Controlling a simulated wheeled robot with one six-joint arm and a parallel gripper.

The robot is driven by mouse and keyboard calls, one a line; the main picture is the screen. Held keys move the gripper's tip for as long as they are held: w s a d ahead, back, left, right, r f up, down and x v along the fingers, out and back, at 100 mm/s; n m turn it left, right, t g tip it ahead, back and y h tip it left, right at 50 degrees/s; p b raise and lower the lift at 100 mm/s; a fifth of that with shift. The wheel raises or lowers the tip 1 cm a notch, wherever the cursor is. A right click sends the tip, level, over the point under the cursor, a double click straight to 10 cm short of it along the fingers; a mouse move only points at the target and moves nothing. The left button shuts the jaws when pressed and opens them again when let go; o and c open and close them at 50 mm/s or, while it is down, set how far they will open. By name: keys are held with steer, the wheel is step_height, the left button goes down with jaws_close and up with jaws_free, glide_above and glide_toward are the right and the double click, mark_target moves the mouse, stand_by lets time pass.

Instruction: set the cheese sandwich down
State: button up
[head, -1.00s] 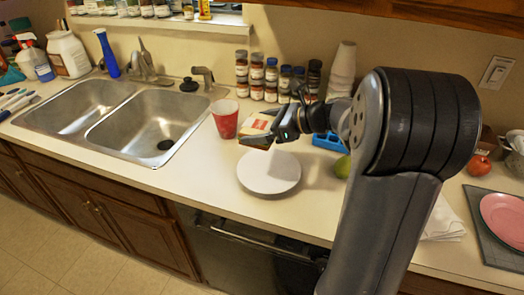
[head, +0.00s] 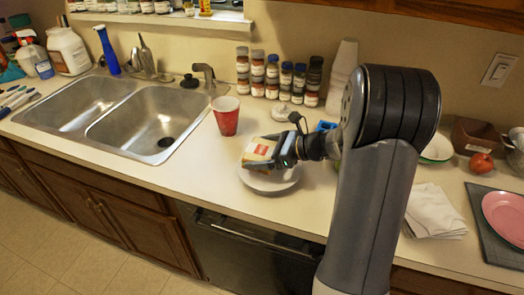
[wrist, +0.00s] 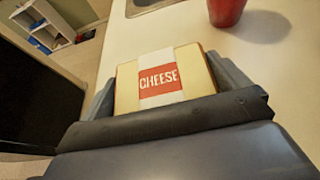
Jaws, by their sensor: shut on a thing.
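The cheese sandwich (head: 259,152) is a pale yellow packet with a white band and a red label. The label reads "CHEESE" in the wrist view (wrist: 126,88). My gripper (head: 273,155) is shut on it, with a finger on each side in the wrist view. In the head view the sandwich is over the white round plate (head: 270,189). The sandwich and gripper hide the back of the plate. I cannot tell whether the sandwich touches the plate.
A red cup (head: 226,116) stands behind and left of the plate. Spice jars (head: 272,76) line the wall. The double sink (head: 148,118) is to the left. A folded white cloth (head: 433,210) and a pink plate (head: 505,217) lie to the right. The counter left of the plate is clear.

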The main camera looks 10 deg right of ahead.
steer(key=shift+f, duration=0.1)
steer(key=shift+f+b, duration=0.5)
steer(key=o, duration=0.7)
steer(key=shift+c, duration=0.2)
steer(key=shift+r, duration=0.1)
steer(key=shift+r+p, duration=0.2)
steer(key=shift+p, duration=0.1)
steer(key=v, duration=1.2)
steer(key=shift+r+b, duration=0.3)
